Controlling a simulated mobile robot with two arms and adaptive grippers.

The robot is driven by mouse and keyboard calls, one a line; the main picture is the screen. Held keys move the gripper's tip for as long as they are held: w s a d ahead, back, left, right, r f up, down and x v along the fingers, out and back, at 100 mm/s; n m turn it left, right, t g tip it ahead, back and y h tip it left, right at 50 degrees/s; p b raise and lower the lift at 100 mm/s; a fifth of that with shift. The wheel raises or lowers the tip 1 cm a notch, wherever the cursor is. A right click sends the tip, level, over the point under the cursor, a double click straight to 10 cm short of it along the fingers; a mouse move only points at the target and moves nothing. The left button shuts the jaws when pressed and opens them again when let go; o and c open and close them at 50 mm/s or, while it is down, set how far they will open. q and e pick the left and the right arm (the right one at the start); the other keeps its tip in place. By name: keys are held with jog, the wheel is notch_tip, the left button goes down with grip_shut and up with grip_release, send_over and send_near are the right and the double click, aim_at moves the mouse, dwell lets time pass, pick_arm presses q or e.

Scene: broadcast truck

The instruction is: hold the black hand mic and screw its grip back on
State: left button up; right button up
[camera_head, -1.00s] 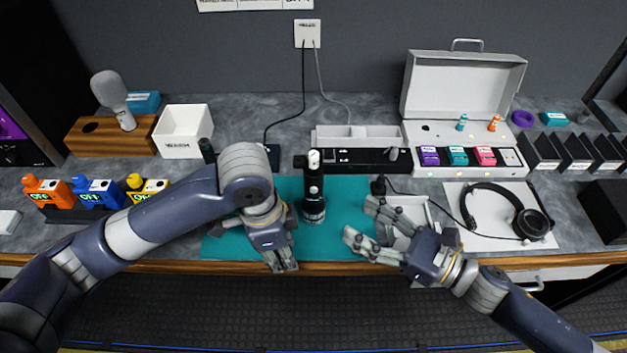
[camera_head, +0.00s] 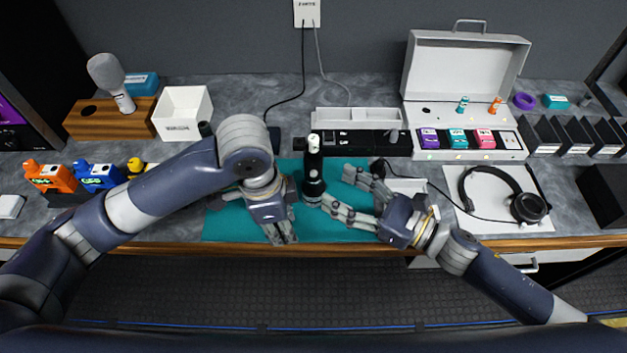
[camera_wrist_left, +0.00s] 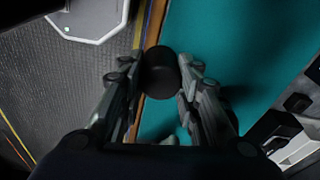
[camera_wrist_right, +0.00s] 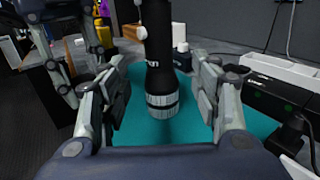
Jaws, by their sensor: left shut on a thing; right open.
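The black hand mic (camera_head: 313,178) appears as an upright black body over the teal mat, with a pale top and a silver ribbed ring low down. The right wrist view shows its black body (camera_wrist_right: 158,60) and ring. My right gripper (camera_head: 336,190) is open, its fingertips close to the mic's right side; in its wrist view (camera_wrist_right: 163,95) the mic appears between the spread fingers, without clear contact. My left gripper (camera_head: 284,236) is left of the mic over the mat's front part. Its wrist view shows it shut on a black cylinder (camera_wrist_left: 160,73); I cannot tell which part this is.
The teal mat (camera_head: 240,225) lies at the bench's front edge. A white bin (camera_head: 183,112) and a grey mic (camera_head: 108,75) stand at the back left. An open white case (camera_head: 462,65) and headphones (camera_head: 527,207) are at the right. Several coloured packs stand front left.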

aim_at(318, 144)
pick_arm(q)
jog(key=shift+r, duration=0.3)
pick_arm(e)
jog(key=shift+x, duration=1.2)
jog(key=shift+a, duration=0.1)
pick_arm(q)
jog(key=shift+r, duration=0.2)
pick_arm(e)
jog(key=shift+w+a+r, duration=0.1)
jog(key=shift+w+a, duration=0.1)
jog(key=shift+a, duration=0.05)
pick_arm(q)
jog(key=shift+r+p, duration=0.2)
jog(key=shift+p, duration=0.35)
pick_arm(e)
jog(key=x, duration=0.4)
jog(key=shift+a, duration=0.15)
grip_shut()
pick_arm(q)
jog(key=shift+r, duration=0.15)
pick_arm(e)
jog(key=shift+r, duration=5)
